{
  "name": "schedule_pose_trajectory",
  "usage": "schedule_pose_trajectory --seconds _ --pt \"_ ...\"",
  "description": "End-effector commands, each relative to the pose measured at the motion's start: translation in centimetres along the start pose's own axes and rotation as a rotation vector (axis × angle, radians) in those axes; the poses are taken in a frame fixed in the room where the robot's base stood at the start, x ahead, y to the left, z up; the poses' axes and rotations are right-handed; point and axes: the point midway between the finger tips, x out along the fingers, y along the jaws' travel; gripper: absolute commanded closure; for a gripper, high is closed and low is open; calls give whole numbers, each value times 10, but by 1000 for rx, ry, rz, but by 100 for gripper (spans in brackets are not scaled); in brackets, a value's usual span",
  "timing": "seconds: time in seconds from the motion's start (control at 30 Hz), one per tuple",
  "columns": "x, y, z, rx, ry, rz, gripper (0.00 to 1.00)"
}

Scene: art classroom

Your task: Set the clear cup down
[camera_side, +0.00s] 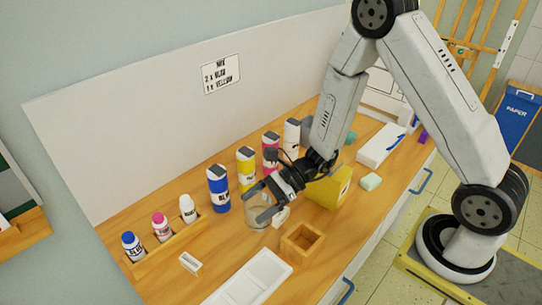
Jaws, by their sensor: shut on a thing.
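The clear cup (256,219) is a see-through vessel in the middle of the wooden table, in front of the blue and yellow paint bottles. My gripper (265,204) comes in from the right and is shut on the cup, with its dark fingers at the cup's sides. The cup looks upright. I cannot tell whether its base touches the table. Part of the cup is hidden behind the fingers.
A blue bottle (218,189) and a yellow bottle (246,167) stand close behind. A small wooden box (302,241) and a white palette tray (250,281) are in front. A yellow container (329,189) is to the right. A rack (166,247) holds small bottles at left.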

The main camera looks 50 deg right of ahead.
Motion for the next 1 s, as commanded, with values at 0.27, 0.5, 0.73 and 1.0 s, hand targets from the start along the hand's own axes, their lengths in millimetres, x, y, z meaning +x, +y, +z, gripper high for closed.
schedule_pose_trajectory --seconds 0.27,0.5,0.73,1.0 --pt "27 -30 -13 2 1 1 65" --pt "48 -49 -33 1 1 1 65" --pt "61 -60 -44 0 0 0 65" --pt "63 -62 -46 0 0 0 65"
